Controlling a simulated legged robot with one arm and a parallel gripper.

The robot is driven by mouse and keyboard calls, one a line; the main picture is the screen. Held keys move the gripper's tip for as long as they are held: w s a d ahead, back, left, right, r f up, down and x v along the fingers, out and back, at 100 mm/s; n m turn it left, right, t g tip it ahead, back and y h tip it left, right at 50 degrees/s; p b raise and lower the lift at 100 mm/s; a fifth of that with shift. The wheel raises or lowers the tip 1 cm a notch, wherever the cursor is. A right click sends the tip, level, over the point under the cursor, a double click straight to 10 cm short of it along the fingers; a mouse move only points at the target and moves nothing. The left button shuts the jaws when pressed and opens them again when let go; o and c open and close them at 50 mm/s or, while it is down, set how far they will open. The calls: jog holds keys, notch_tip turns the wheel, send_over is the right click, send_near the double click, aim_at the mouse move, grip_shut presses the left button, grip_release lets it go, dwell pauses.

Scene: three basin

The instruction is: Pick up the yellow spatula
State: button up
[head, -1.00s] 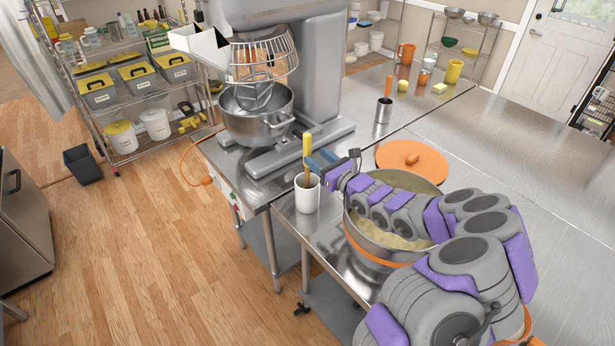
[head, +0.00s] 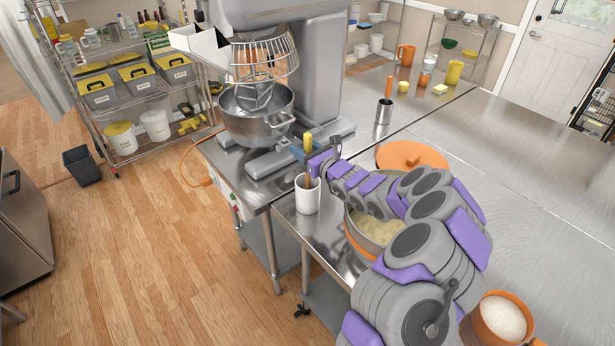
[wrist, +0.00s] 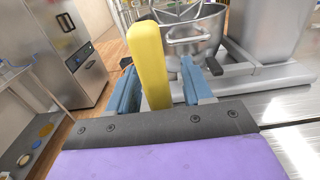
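The yellow spatula (head: 307,142) stands upright in a white cup (head: 307,196) at the front left corner of the near table. Its lower part is hidden in the cup. My gripper (head: 306,153) is at the spatula's upper handle, just above the cup. In the wrist view, the yellow spatula handle (wrist: 149,62) rises between the two blue fingers of my gripper (wrist: 160,90). The fingers are apart, with a gap showing on each side of the handle.
A steel mixer bowl (head: 257,112) stands behind the cup. A large pot (head: 372,228) with orange trim is right of the cup, partly under my arm. An orange lid (head: 408,156) lies behind it. An orange pot (head: 497,318) with white contents is at the lower right.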

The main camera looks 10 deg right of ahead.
grip_shut()
dwell(0.4)
notch_tip(320, 180, up, 18)
jog(key=p, duration=0.3)
dwell(0.5)
jog(key=c, duration=0.5)
grip_release()
grip_shut()
